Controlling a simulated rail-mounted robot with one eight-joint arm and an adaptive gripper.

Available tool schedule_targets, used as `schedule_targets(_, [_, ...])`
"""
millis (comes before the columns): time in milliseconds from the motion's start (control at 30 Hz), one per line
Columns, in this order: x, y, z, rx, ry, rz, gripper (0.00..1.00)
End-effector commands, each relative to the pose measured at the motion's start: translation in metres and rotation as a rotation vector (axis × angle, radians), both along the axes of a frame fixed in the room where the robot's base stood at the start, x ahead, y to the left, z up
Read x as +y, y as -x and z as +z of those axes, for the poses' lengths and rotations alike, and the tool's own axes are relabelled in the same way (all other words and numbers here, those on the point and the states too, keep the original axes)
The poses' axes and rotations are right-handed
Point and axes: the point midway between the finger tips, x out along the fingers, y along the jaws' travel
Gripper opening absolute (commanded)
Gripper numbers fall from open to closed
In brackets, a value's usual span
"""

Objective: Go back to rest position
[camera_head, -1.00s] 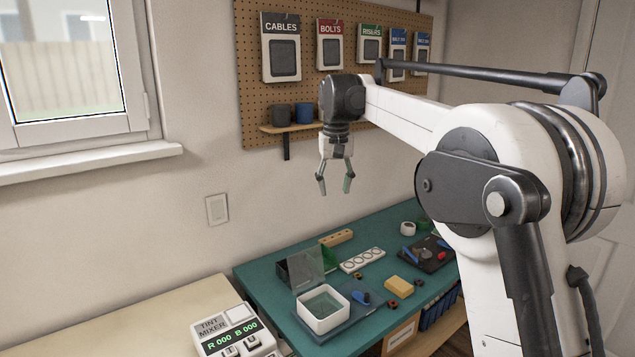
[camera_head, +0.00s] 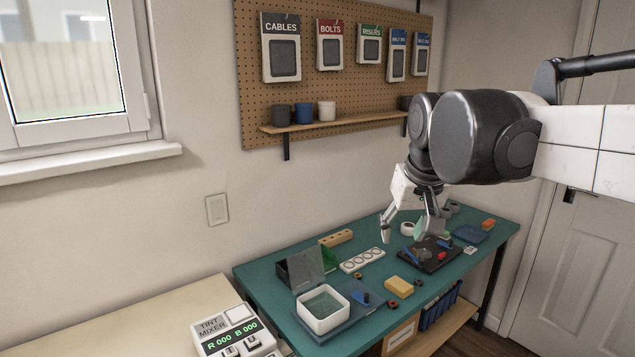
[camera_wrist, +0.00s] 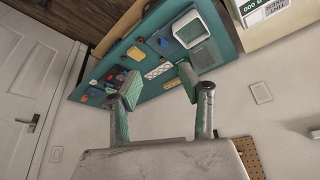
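My gripper (camera_head: 413,228) hangs over the right part of the green workbench (camera_head: 262,268) in the head view, above the dark tray of small parts. Its two fingers are apart with nothing between them. In the wrist view my gripper (camera_wrist: 160,92) also shows open and empty, its green finger pads facing each other, with the bench beyond. My arm reaches in from the right edge of the head view.
A tint mixer (camera_head: 232,335) stands left. A pegboard shelf (camera_head: 330,124) holds cups.

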Motion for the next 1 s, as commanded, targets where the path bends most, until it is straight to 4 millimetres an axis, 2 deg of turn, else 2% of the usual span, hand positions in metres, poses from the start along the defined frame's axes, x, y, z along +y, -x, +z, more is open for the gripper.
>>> schedule_targets(33, [-0.005, 0.017, -0.007, -0.013, -0.001, -0.005, 0.39])
schedule_targets(300, [-0.024, 0.092, -0.050, -0.092, -0.008, -0.033, 0.39])
schedule_targets(500, [-0.034, 0.143, -0.091, -0.149, -0.012, -0.053, 0.39])
schedule_targets(600, [-0.038, 0.163, -0.109, -0.172, -0.013, -0.061, 0.39])
schedule_targets(800, [-0.041, 0.184, -0.132, -0.200, -0.013, -0.070, 0.39])
schedule_targets(1000, [-0.042, 0.186, -0.136, -0.205, -0.014, -0.071, 0.39])
